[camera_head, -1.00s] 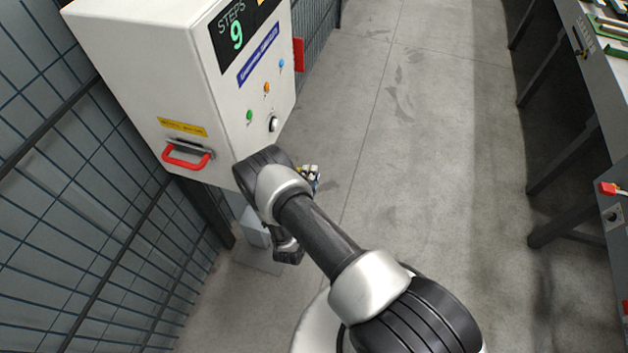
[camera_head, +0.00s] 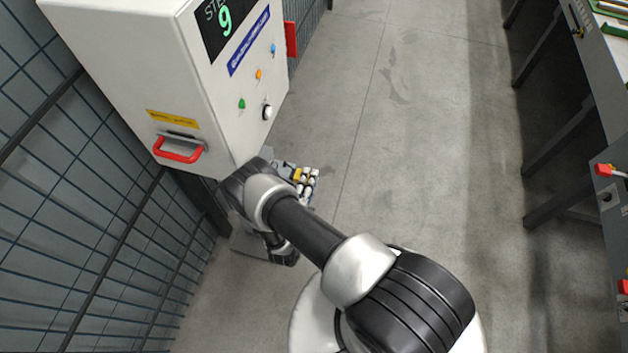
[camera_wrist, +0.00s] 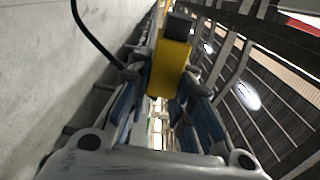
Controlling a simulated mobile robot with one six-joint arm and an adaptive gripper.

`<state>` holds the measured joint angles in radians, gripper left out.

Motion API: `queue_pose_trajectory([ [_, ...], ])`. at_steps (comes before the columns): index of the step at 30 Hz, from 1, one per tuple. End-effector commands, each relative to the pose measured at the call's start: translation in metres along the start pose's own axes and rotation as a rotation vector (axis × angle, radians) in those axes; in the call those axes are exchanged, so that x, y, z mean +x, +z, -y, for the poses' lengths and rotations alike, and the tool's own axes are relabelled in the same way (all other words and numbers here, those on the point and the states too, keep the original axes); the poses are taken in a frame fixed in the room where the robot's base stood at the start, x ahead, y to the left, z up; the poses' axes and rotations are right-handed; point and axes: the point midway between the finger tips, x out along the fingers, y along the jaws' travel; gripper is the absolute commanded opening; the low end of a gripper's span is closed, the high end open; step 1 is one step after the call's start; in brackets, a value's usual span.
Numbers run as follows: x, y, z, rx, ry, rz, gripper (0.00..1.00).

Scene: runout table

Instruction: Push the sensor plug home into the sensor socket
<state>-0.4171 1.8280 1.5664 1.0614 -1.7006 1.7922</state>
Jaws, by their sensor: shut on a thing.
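My gripper (camera_head: 304,180) is low beside the control cabinet's bottom corner in the head view, partly hidden by my arm. In the wrist view its blue-padded fingers are shut on a yellow block with a black end (camera_wrist: 170,68), which I take for the sensor plug. A black cable (camera_wrist: 90,38) curves near its left side. A small bit of yellow shows at the gripper in the head view. A grey plate with a dark round hole (camera_head: 607,196) is on the machine's side at the far right; I cannot tell whether it is the sensor socket. The plug is far from it.
The white control cabinet (camera_head: 120,60) with a red handle (camera_head: 178,154) stands close on the left, before a mesh fence (camera_head: 60,250). A red part (camera_head: 604,169) with a pale lead sits on the runout table's side (camera_head: 590,80). Open floor (camera_head: 430,170) lies between.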

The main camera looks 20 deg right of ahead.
Motion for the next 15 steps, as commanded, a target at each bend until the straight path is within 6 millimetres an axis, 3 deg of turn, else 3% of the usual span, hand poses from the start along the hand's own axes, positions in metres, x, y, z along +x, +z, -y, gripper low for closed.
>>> queue_pose_trajectory([
  [6, 0.000, 0.022, -0.001, 0.002, -0.001, 0.002, 0.00],
  [15, 0.000, 0.037, 0.000, 0.000, 0.001, 0.000, 0.00],
])
